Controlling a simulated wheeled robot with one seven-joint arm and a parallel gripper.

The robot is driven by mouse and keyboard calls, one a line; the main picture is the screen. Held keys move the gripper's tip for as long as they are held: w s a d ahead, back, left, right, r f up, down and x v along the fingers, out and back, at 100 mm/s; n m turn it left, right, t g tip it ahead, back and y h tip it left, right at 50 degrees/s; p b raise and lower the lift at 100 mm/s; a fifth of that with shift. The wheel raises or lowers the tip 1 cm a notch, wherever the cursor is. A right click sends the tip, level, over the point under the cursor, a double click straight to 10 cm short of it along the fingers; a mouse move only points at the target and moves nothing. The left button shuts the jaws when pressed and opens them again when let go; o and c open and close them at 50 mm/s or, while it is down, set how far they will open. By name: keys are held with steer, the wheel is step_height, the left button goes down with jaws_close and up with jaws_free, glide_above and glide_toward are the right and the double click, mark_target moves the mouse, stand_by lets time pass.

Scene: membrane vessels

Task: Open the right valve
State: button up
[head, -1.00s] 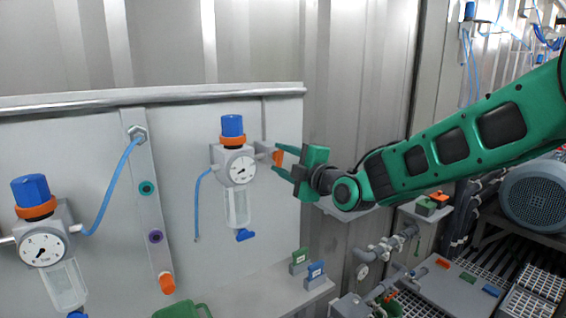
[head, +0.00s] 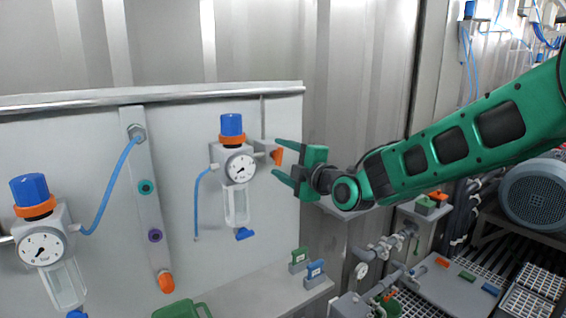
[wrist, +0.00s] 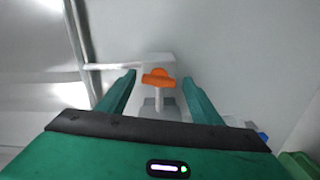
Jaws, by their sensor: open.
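The right valve has an orange handle (head: 278,156) at the end of a grey fitting, beside the right pressure regulator (head: 235,168) with its blue cap and dial. My gripper (head: 276,157) is open, one finger above and one below the handle in the head view. In the wrist view the orange handle (wrist: 158,78) is a short bar on a pale stem, lying between the two green fingers with a gap on each side. The bar lies roughly crosswise from finger to finger, slightly tilted.
A second regulator (head: 43,246) is at the left of the grey panel (head: 100,170). A blue hose (head: 112,183) runs beside it. Small green and blue valve blocks (head: 315,272) stand on the ledge below my gripper. Pipes and a motor (head: 540,195) are at the right.

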steer(key=v, duration=1)
steer(key=shift+s+d, duration=0.25)
steer(key=shift+d, duration=0.05)
steer(key=s+d+f+m+g+h, duration=0.45)
steer(key=d+f+m, duration=0.3)
steer(key=d, duration=0.45)
steer(key=s+d+f+m+g+h, duration=0.4)
steer(key=d+f+m, duration=0.35)
steer(key=d, duration=0.45)
steer(key=s+d+f+m+g, duration=0.1)
steer(key=s+d+m+g, duration=0.1)
steer(key=s, duration=0.7)
steer(key=s+d+f+m+g+h, duration=0.1)
steer(key=s+d+f+m+g, duration=0.1)
steer(key=s+d+m, duration=0.3)
steer(key=s+d+f+m+g, duration=0.2)
steer(key=s+d+m, duration=0.2)
steer(key=s, duration=0.9)
steer(key=m, duration=0.3)
steer(key=shift+g, duration=0.35)
steer(key=shift+w+f+h, duration=0.2)
steer(key=shift+w+h, duration=0.05)
steer(key=shift+w, duration=0.4)
